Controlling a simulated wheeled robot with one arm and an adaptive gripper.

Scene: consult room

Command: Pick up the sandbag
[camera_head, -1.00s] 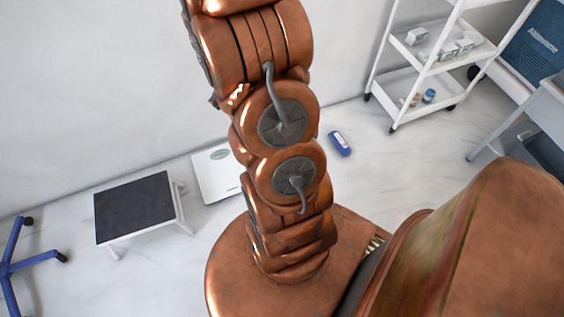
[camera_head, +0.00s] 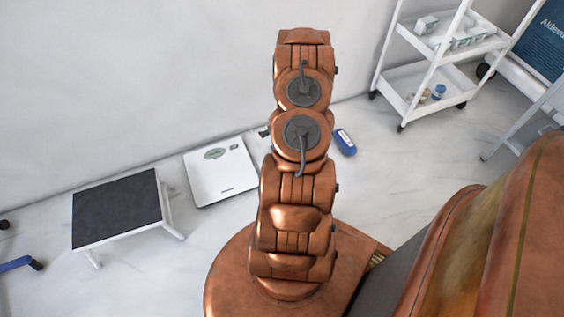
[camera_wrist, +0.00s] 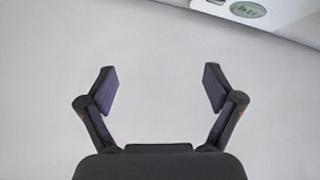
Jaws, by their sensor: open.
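A small blue object with a pale patch (camera_head: 344,141), which looks like the sandbag, lies on the floor near the wall, just right of my arm in the head view. It does not show in the wrist view. My gripper (camera_wrist: 160,85) is open and empty in the wrist view, with its two fingers wide apart over a plain pale surface. In the head view my gripper is hidden behind my arm, so its distance from the blue object cannot be told.
A white scale (camera_head: 220,171) lies left of my arm; its display end (camera_wrist: 248,10) shows at the wrist view's top right. A black-topped step stool (camera_head: 115,210) stands farther left. A white trolley (camera_head: 432,85) stands at the back right. Floor between blue object and trolley is clear.

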